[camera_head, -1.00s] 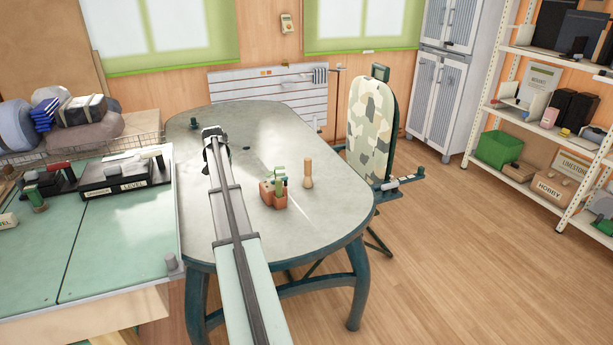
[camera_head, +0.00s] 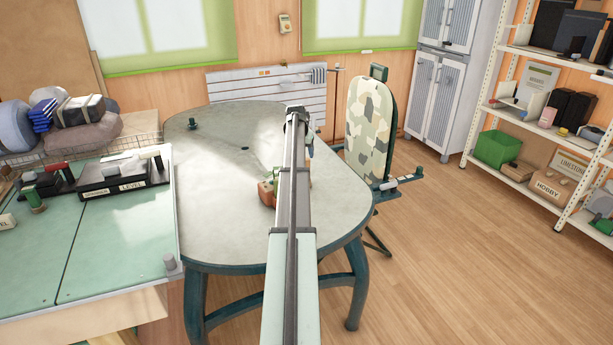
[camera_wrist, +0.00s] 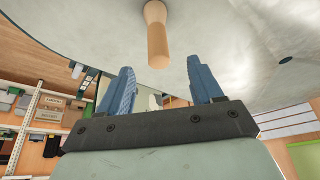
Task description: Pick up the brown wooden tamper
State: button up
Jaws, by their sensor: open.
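The brown wooden tamper (camera_wrist: 157,38) shows in the wrist view, at the top middle, against the grey table top. It is a plain light-brown peg shape with a narrower neck. In the head view it is hidden behind my arm. My gripper (camera_wrist: 160,63) is open and empty, with two blue fingers. In the wrist view the tamper's near end lines up with the gap between the fingertips, apart from both fingers. In the head view my gripper is mostly hidden by my arm.
A reddish block (camera_head: 266,191) with green parts stands on the oval grey table (camera_head: 215,215), just left of my arm and partly hidden. A small dark green object (camera_head: 193,124) is at the far left. A camouflage-patterned board (camera_head: 368,130) stands beyond the right edge. The table's left half is mostly clear.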

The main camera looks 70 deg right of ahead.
jog(key=x, duration=0.6)
jog(key=shift+d+f, duration=0.2)
jog(key=shift+f, duration=0.15)
jog(key=shift+x, duration=2.55)
jog(key=shift+s, duration=0.1)
grip_shut()
